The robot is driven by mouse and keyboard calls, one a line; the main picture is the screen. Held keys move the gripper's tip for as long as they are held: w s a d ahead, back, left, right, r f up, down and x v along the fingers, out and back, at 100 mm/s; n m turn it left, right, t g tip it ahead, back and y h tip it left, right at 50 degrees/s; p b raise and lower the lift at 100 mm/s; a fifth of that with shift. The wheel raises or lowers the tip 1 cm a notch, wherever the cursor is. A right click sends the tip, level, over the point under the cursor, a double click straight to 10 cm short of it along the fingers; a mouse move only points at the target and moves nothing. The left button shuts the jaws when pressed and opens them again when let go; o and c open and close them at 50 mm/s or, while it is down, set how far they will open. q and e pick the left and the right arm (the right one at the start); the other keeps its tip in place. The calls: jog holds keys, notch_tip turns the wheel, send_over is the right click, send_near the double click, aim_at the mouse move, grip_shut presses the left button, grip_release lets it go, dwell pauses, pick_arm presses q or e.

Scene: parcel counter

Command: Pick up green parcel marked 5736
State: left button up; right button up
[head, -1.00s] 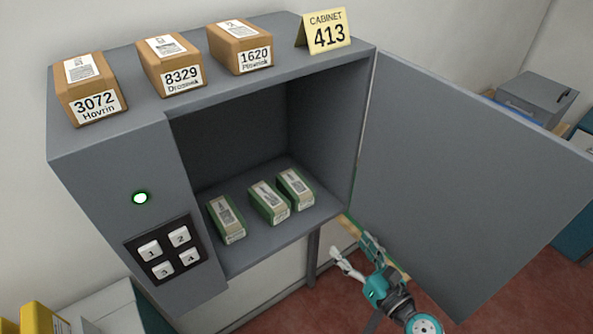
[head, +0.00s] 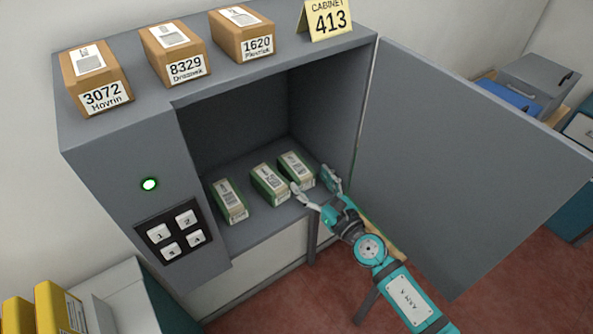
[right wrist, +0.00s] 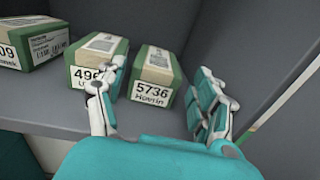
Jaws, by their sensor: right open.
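The green parcel marked 5736 (right wrist: 155,78) lies on the cabinet floor. In the head view it is the rightmost of three green parcels (head: 297,169). My right gripper (head: 313,187) is at the cabinet opening, in front of this parcel. In the right wrist view my right gripper (right wrist: 160,105) is open, one finger left of the parcel's front and the other to its right. The left finger overlaps the front of the middle green parcel (right wrist: 92,66), whose label is partly hidden and begins with 49. My left gripper is not in view.
A third green parcel (head: 230,201) lies to the left. The cabinet (head: 115,158) has its door (head: 470,160) swung open to the right. Its side wall stands close to the right of the 5736 parcel. A keypad (head: 174,236) and green light (head: 149,184) are on the front.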

aim_at(296, 171)
jog(key=x, duration=0.4)
jog(key=shift+w+a+f, duration=0.1)
jog(key=shift+w+a, duration=0.1)
jog(key=shift+a, duration=0.05)
jog(key=shift+s, duration=0.1)
jog(key=shift+c, duration=0.2)
jog(key=shift+c, duration=1.2)
jog(key=c, duration=0.7)
jog(key=shift+c, duration=0.5)
jog(key=shift+d, duration=0.1)
